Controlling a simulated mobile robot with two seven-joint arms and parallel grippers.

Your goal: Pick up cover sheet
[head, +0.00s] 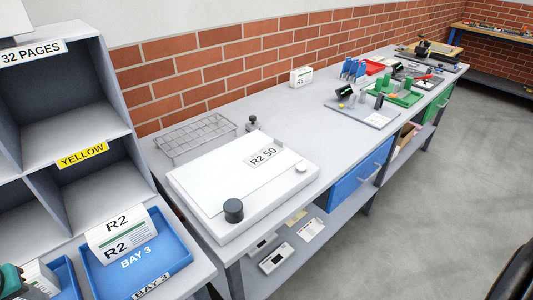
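No item in the head view is plainly marked as the cover sheet. A small white R2 card or box (301,77) stands at the bench's back edge.
A grey pigeonhole shelf (75,128) stands at the left. A dark round knob (234,210) sits on the slab. Behind it is a wire rack (195,138). Green trays (400,95) and tools fill the far bench. Grey floor (420,210) is open at right.

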